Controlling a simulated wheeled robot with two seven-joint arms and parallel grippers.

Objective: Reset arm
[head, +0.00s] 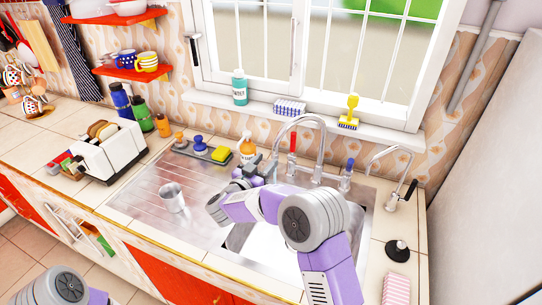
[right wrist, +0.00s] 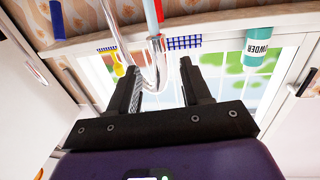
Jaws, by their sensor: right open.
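My right arm reaches in from the bottom right of the head view, over the sink (head: 262,240). Its gripper (head: 258,168) is near the back of the sink, by the orange spray bottle (head: 247,147), and is partly hidden by my own wrist. In the right wrist view the two dark fingers (right wrist: 160,75) stand apart, with nothing held between them. The tap (right wrist: 158,60) shows behind and between the fingers; whether they touch it I cannot tell. Part of my left arm shows at the bottom left of the head view, but its gripper is out of view.
A metal cup (head: 172,198) stands on the drainboard. A toaster (head: 108,152) is on the counter at left. The tall tap (head: 302,140) and a smaller tap (head: 392,170) rise behind the sink. A teal powder bottle (head: 239,88) and yellow brush (head: 350,110) are on the sill.

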